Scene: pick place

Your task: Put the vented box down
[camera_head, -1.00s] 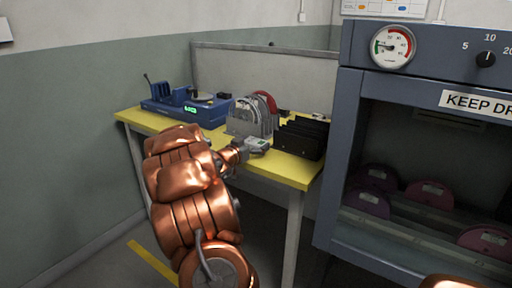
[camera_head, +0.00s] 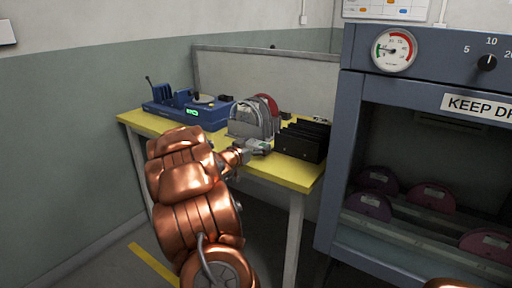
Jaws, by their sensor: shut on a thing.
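A black box with slots along its top (camera_head: 302,140), which I take for the vented box, is upright at the right end of the yellow table (camera_head: 297,180). My gripper (camera_head: 266,147) is at the left side of this box, over the table's front part. Its fingers look shut at the box's left edge. The grip itself is small and partly hidden, and I cannot tell whether the box's underside touches the table.
A grey rack with upright rounded discs (camera_head: 250,118), one red, stands just left of the box and behind my gripper. A blue device (camera_head: 182,112) with a green display is at the table's left. A large blue-grey cabinet (camera_head: 345,150) stands close on the right.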

